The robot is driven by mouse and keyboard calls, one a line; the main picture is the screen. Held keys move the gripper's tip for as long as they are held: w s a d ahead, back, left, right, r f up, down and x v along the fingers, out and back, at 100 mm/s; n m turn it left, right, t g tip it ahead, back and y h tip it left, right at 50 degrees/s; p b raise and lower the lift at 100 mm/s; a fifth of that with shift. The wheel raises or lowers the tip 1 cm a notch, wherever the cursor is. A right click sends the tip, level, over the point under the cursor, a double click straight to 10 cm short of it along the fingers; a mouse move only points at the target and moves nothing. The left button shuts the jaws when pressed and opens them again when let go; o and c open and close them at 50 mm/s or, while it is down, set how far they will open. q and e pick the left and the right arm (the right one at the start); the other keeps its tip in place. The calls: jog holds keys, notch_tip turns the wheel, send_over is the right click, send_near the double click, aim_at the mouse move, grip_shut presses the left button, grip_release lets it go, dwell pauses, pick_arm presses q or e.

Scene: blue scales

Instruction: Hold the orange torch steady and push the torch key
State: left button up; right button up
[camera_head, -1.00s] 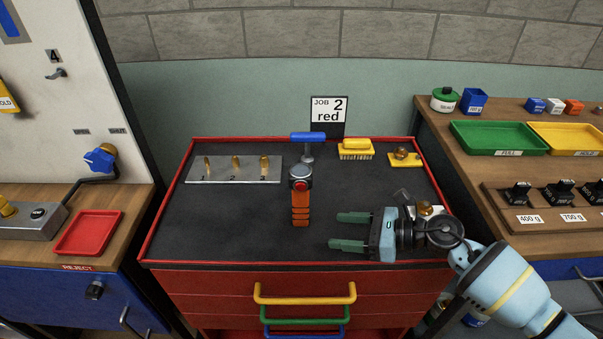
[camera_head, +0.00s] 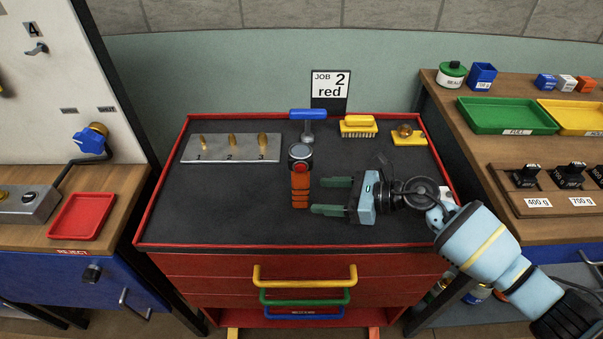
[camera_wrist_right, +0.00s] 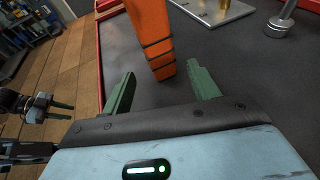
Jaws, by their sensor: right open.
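The orange torch (camera_head: 300,189) appears to stand upright on the dark top of the red cabinet. Its round grey head is at the top, with a red round part (camera_head: 301,168) just below it, perhaps the key. The ribbed lower handle of the torch (camera_wrist_right: 150,35) also shows in the right wrist view. My right gripper (camera_head: 317,196) is open and empty, just right of the torch, its green fingers pointing at the handle. In the right wrist view the fingertips (camera_wrist_right: 161,74) lie either side of the handle's lower end. My left gripper (camera_wrist_right: 62,111) shows small at the left there, fingers apart.
Behind the torch stand a blue-handled tool (camera_head: 308,124), a yellow brush (camera_head: 358,127) and a yellow block with a brass knob (camera_head: 409,138). A metal plate (camera_head: 231,156) with numbered brass pieces lies back left. The front left of the top is clear.

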aim_at(305, 194)
jog(key=x, duration=0.4)
jog(key=shift+f+b, duration=0.15)
jog(key=shift+b, duration=0.25)
pick_arm(q)
jog(key=shift+s+f, duration=0.25)
jog(key=shift+f, duration=0.35)
pick_arm(e)
jog(key=shift+w+a+f, duration=0.1)
jog(key=shift+w+a, duration=0.15)
jog(key=shift+a, duration=0.4)
jog(key=shift+c, duration=0.3)
jog(key=c, duration=0.8)
pick_arm(q)
grip_shut()
jog(key=shift+s, duration=0.1)
